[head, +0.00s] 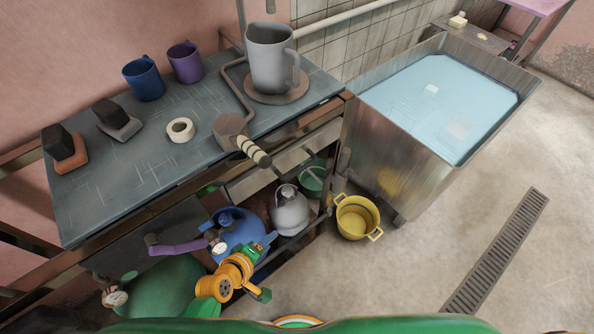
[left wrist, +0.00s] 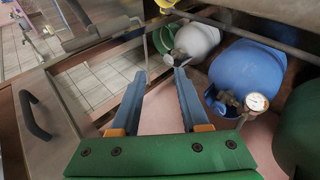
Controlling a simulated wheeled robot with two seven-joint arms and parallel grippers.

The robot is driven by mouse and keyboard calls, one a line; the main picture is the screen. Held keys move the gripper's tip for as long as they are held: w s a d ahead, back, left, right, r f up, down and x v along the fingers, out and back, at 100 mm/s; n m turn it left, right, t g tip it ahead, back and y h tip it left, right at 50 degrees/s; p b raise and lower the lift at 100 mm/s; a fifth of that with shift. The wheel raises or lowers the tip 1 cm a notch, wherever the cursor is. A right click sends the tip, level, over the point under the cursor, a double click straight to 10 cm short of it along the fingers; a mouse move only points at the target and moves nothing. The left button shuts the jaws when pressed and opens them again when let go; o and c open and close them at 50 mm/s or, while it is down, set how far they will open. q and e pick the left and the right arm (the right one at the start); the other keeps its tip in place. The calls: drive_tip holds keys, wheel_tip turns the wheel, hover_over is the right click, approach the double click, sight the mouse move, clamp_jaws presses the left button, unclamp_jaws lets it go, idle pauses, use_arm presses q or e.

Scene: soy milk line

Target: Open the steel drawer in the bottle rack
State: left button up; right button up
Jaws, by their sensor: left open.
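My left gripper (head: 268,242) is open and empty in front of the rack, below the pale panel. Its blue fingers (left wrist: 157,95) point toward a grey bottle (left wrist: 196,40). My right gripper is out of view.
A blue bottle (head: 236,228), the grey bottle (head: 290,212) and a green bottle (head: 165,288) stand below. A purple bar (head: 180,247) juts near a gauge. A water tank (head: 400,165) and yellow pot (head: 357,217) are at right. The floor (head: 420,260) is clear.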

sight(295, 175)
use_arm(q)
drive_tip(key=w+d+r+n+t+h, duration=0.2)
drive_tip(key=w+r+n, duration=0.15)
drive_tip(key=r, duration=0.45)
drive_tip(key=w+d+r+n+t+h, duration=0.2)
drive_tip(key=w+d+r+n+t, duration=0.15)
drive_tip(key=r, duration=0.45)
drive_tip(key=shift+n+g, duration=0.35)
drive_tip(key=shift+n, duration=0.25)
drive_tip(key=x, duration=0.3)
drive_tip(key=b+x, duration=0.1)
drive_tip(key=x, duration=0.2)
drive_tip(key=shift+w+a, duration=0.2)
drive_tip(key=shift+w, duration=0.25)
drive_tip(key=shift+s, duration=0.1)
clamp_jaws()
